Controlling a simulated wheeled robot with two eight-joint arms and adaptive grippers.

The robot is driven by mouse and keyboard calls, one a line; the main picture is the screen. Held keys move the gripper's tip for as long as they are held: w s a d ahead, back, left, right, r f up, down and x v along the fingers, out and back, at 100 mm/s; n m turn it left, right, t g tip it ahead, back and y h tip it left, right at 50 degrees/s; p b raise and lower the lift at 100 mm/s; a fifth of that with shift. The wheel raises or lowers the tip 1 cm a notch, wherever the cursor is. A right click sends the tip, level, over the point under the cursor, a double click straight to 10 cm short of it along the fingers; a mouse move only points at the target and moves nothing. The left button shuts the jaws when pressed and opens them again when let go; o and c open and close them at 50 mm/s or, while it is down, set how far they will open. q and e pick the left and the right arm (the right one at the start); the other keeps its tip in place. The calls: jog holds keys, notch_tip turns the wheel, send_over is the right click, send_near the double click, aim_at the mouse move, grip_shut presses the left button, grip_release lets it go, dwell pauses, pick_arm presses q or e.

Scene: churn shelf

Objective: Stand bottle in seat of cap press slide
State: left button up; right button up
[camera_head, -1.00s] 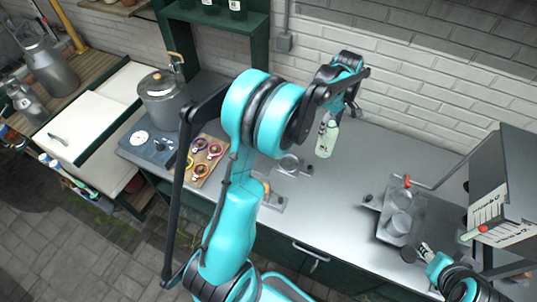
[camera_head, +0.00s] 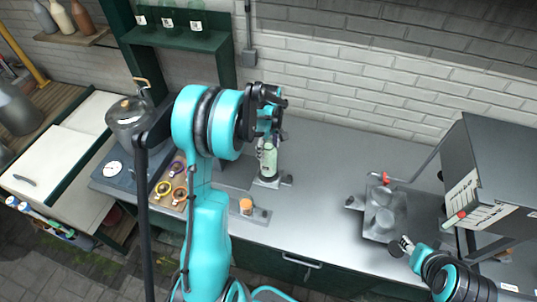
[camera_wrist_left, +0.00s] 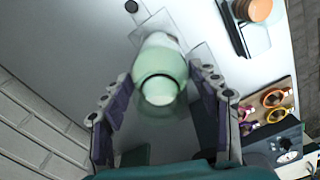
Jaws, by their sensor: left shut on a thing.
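The pale green bottle (camera_head: 269,158) hangs upright or nearly so between the fingers of my left gripper (camera_head: 267,138), which is shut on it. It also shows from above in the left wrist view (camera_wrist_left: 160,75), between the two fingers. Its base is over the small metal slide plate (camera_head: 263,184) with a dark knob (camera_head: 287,179). The bottle hides the seat, and I cannot tell whether its base touches it. My right gripper (camera_head: 402,245) is at the lower right, away from the bottle; its finger state is unclear.
An orange cap (camera_head: 245,205) sits on a small plate in front of the slide. A wooden board with coloured rings (camera_head: 166,189) and a pot (camera_head: 128,118) are at left. A metal plate with round discs (camera_head: 384,213) and a grey box (camera_head: 485,165) are at right.

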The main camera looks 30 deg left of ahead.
pick_arm(q)
notch_tip(320, 180, down, 4)
jog(key=shift+w+r, duration=0.1)
jog(key=shift+r, duration=0.1)
jog(key=o, duration=1.9)
jog(key=shift+f, duration=0.1)
